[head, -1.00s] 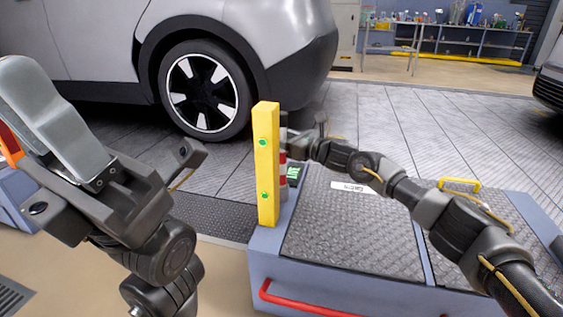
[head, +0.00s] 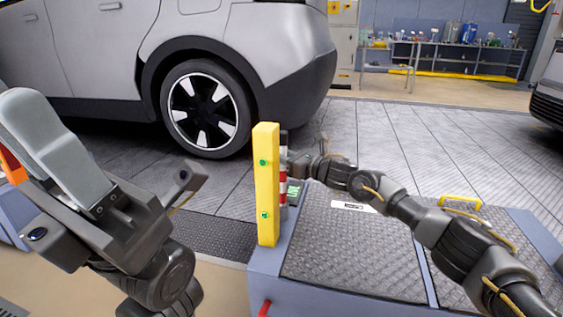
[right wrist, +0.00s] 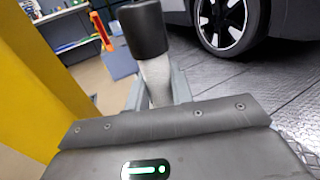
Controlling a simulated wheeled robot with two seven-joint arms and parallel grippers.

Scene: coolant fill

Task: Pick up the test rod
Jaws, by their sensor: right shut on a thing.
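The test rod (head: 283,184), with red and white bands and a dark upper end, stands upright close beside the yellow post, which hides part of it. My right gripper (head: 298,161) reaches in from the right and is shut on the rod. In the right wrist view the rod's black end (right wrist: 144,28) and pale shaft rise from between the fingers. The rod's lower end is hidden. My left gripper (head: 184,182) is held up at the left, apart from the rod. Its jaw opening cannot be made out.
The yellow post (head: 265,190) with green lights stands at the left edge of a blue-grey cart (head: 330,289) with tread-plate lids. A silver car (head: 245,45) is parked behind. A workbench (head: 450,62) stands far back. Open floor lies between cart and car.

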